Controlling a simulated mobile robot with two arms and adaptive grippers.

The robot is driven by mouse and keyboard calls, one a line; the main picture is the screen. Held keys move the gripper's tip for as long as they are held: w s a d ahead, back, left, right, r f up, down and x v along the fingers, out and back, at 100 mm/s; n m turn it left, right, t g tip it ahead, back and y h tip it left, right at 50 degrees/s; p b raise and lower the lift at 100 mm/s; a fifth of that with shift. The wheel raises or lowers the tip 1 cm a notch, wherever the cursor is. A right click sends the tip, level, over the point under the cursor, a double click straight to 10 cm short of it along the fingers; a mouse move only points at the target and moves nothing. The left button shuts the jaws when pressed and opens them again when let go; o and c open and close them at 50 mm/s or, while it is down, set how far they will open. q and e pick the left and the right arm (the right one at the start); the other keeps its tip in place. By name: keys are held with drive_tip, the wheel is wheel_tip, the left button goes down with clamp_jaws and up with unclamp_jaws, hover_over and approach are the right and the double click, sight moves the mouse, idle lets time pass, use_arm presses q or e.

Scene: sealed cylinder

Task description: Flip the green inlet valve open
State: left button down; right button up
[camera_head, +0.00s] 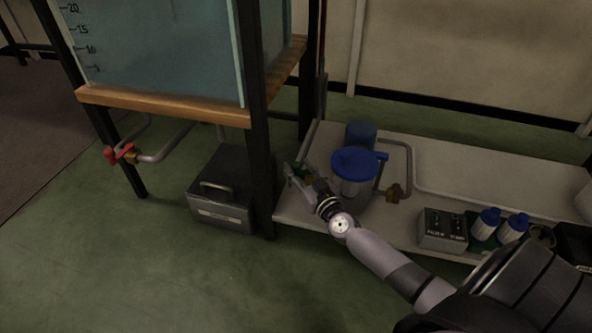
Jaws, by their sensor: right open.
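The green inlet valve (299,167) is a small green and brass fitting at the left end of the low bench, left of the blue-lidded cylinder (351,183). My right gripper (291,175) is at the valve, open, with its fingers pointing up and left. The gripper hides part of the valve. I cannot tell whether the fingers touch the handle or which way it is turned. My left gripper is not in view.
A water tank (170,45) on a black-legged stand is at the left, with a red valve (120,154) below. A grey box (222,190) sits on the floor. A switch box (443,228) and blue-capped bottles (485,224) are at the right of the bench (480,172).

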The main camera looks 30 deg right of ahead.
drive_tip(key=shift+w, duration=1.05)
clamp_jaws()
